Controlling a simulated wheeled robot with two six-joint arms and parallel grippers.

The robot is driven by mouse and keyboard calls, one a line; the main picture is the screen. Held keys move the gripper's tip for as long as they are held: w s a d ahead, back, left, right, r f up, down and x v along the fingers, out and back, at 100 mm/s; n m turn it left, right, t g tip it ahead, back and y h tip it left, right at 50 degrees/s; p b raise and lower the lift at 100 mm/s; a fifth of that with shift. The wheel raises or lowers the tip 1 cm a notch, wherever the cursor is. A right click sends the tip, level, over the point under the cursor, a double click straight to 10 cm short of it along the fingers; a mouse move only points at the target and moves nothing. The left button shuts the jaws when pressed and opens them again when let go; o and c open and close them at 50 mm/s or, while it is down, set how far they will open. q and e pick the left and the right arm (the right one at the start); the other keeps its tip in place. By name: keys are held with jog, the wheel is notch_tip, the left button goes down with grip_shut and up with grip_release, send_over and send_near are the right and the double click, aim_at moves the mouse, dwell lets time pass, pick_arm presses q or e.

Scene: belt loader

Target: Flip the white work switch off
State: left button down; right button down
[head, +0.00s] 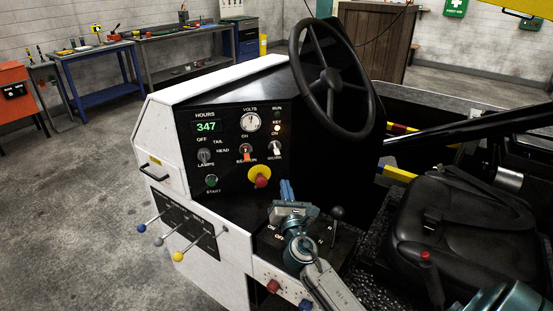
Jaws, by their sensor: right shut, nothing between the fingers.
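The white work switch (275,147) is on the black dash panel (225,172), under an "ON" mark and above its own label. It is small, and I cannot tell clearly which way its lever points. A second toggle with an orange lever (246,155) is just left of it. My right gripper (286,190) is shut and empty, with its blue fingers pointing up. In the picture it is below the work switch and right of the red stop button; it appears apart from the panel. My left gripper is not in view.
The red stop button (260,181) on its yellow base sits below the toggles. The steering wheel (330,78) overhangs the panel's right side. A black-knobbed lever (337,213) stands right of my gripper. The seat (470,225) is at right. Coloured belt levers (178,256) project at lower left.

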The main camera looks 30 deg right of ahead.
jog(key=n, duration=0.2)
jog(key=f+n, duration=0.1)
jog(key=n, duration=0.1)
jog(key=shift+w+a+y, duration=0.1)
jog(key=shift+w+y, duration=0.2)
jog(key=shift+w, duration=0.05)
jog(key=p, duration=0.3)
send_near(276, 150)
jog(key=w+d+f, duration=0.1)
jog(key=w+d, duration=0.1)
jog(key=w, duration=0.3)
jog(key=shift+w+d+r, duration=0.1)
jog(key=shift+w+d, duration=0.05)
jog(key=shift+w, duration=0.25)
jog(key=shift+r, duration=0.1)
